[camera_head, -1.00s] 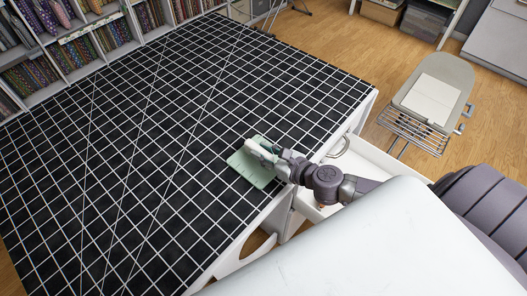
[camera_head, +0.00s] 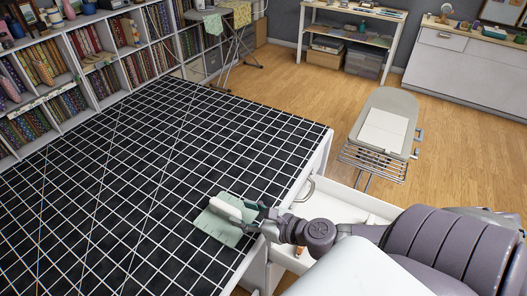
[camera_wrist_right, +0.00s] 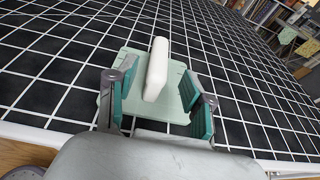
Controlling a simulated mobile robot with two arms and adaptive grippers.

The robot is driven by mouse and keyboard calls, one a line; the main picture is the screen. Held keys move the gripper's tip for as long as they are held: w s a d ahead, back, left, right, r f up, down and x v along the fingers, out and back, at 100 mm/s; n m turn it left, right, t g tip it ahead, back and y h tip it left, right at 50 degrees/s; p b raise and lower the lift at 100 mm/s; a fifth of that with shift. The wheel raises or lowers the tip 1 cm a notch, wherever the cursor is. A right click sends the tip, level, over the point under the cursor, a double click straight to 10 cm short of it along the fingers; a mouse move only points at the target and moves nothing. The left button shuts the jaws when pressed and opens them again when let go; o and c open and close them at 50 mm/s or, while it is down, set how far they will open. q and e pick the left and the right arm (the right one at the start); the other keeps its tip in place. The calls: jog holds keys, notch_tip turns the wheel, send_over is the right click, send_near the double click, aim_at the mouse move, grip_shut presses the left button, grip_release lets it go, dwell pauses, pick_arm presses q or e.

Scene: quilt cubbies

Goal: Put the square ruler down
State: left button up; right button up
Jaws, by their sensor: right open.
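The square ruler is a pale green plate (camera_head: 213,227) with a raised white handle (camera_head: 226,209). It lies on the black gridded table near its right edge. In the right wrist view the green plate (camera_wrist_right: 118,82) looks flat on the grid, and the white handle (camera_wrist_right: 157,66) stands up between the fingers. My right gripper (camera_head: 246,212) is open, its teal-padded fingers (camera_wrist_right: 158,88) on either side of the handle's near end with gaps to both. My left gripper is not in view.
The table (camera_head: 120,180) is otherwise bare. An open white drawer (camera_head: 345,202) sits below its right edge, under my right arm. Fabric cubbies (camera_head: 110,60) line the far left.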

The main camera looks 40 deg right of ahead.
jog(key=b+v, duration=0.1)
jog(key=v, duration=0.5)
jog(key=shift+s+r, duration=0.15)
jog(key=shift+s, duration=0.2)
dwell(0.3)
